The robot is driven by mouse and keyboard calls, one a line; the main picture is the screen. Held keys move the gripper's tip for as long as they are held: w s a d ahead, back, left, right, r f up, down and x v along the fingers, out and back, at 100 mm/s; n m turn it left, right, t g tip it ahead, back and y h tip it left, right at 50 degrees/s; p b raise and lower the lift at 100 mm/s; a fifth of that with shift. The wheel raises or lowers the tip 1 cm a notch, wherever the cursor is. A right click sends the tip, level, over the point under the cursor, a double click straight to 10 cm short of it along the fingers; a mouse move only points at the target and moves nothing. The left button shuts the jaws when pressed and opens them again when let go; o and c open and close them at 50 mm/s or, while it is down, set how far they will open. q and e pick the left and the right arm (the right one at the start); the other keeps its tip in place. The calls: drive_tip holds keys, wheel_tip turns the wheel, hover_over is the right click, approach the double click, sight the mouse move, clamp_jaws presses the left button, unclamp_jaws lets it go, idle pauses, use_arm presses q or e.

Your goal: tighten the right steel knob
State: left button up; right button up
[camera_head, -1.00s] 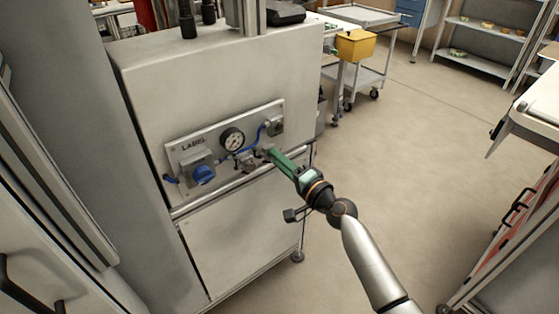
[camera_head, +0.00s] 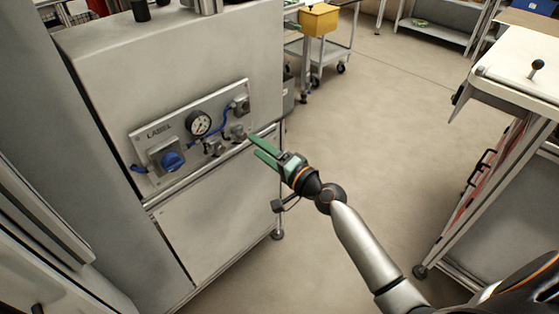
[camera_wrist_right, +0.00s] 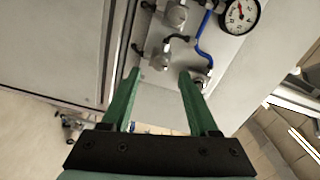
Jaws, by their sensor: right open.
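The right steel knob (camera_head: 238,132) sits on the labelled panel (camera_head: 139,137), to the right of and slightly higher than the left steel knob (camera_head: 213,147). My right gripper (camera_head: 254,145) is open with two green fingers reaching toward the right knob. In the head view the fingertips end just short of it, to its right. In the right wrist view the right knob (camera_wrist_right: 162,58) shows beyond the gap between the fingertips (camera_wrist_right: 160,74), with nothing held. The left knob (camera_wrist_right: 175,12) is near the top edge there. My left gripper is out of view.
The panel also has a pressure gauge (camera_head: 198,123), a large blue knob (camera_head: 172,161), blue tubing and a small fitting (camera_head: 240,105). A metal rail (camera_head: 190,180) runs below. Open floor lies to the right, with a white bench (camera_head: 520,75) beyond.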

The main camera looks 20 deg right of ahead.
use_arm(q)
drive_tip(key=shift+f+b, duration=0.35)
use_arm(e)
drive_tip(key=v, duration=0.8)
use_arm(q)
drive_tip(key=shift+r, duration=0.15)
use_arm(e)
drive_tip(key=shift+s+r, duration=0.1)
drive_tip(key=s+a+f+n+g+h, duration=0.1)
drive_tip(key=s+a+f+n+g, duration=0.35)
drive_tip(key=s+f+n, duration=0.4)
drive_tip(key=s+a+f+n+g+h, duration=0.25)
drive_tip(key=s+a+f+n, duration=0.25)
drive_tip(key=s+f, duration=0.65)
use_arm(q)
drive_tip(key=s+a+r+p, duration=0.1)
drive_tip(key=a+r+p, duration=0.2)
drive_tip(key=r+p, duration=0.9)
drive_tip(key=p, duration=0.4)
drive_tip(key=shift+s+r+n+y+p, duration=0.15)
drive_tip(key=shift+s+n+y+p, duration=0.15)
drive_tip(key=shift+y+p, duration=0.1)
use_arm(e)
drive_tip(key=s+d+r, duration=0.1)
drive_tip(key=d+r, duration=0.2)
drive_tip(key=r, duration=0.9)
drive_tip(key=shift+d+g, duration=0.25)
drive_tip(key=shift+g, duration=0.05)
